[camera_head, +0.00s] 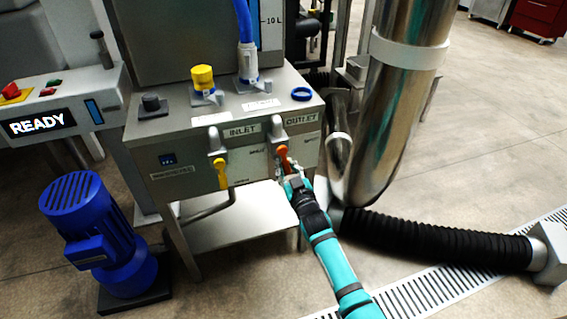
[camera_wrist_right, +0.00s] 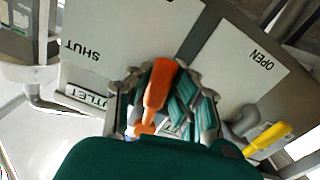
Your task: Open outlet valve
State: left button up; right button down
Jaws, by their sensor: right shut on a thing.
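The outlet valve has an orange handle (camera_head: 283,153) on the front of the grey steel unit (camera_head: 160,150), below the OUTLET label (camera_head: 300,119). My right gripper (camera_head: 289,172) reaches it from below and in front. In the right wrist view the orange handle (camera_wrist_right: 158,85) stands between the two green-padded fingers, and the gripper (camera_wrist_right: 165,98) is shut on it. There the SHUT label (camera_wrist_right: 80,50) is at the left and the OPEN label (camera_wrist_right: 264,60) at the right, with the handle between them. My fingers hide part of the handle. My left gripper is in no view.
The yellow inlet handle (camera_head: 220,173) hangs to the left on the same panel. A large metal duct (camera_head: 400,90) stands close on the right, with a black hose (camera_head: 430,240) on the floor. A blue motor (camera_head: 95,230) stands at the left.

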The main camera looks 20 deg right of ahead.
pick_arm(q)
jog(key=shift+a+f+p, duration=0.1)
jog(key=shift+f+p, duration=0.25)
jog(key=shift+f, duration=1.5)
pick_arm(e)
jog(key=shift+a+f+m, duration=0.2)
jog(key=shift+a+m, duration=0.55)
jog(key=shift+m, duration=0.45)
jog(key=c, duration=1.1)
grip_release()
jog(key=shift+c, duration=0.2)
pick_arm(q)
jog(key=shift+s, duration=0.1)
pick_arm(e)
jog(key=shift+r, duration=0.1)
jog(key=s, duration=1.2)
jog(key=shift+d, duration=0.2)
jog(key=shift+s, duration=0.1)
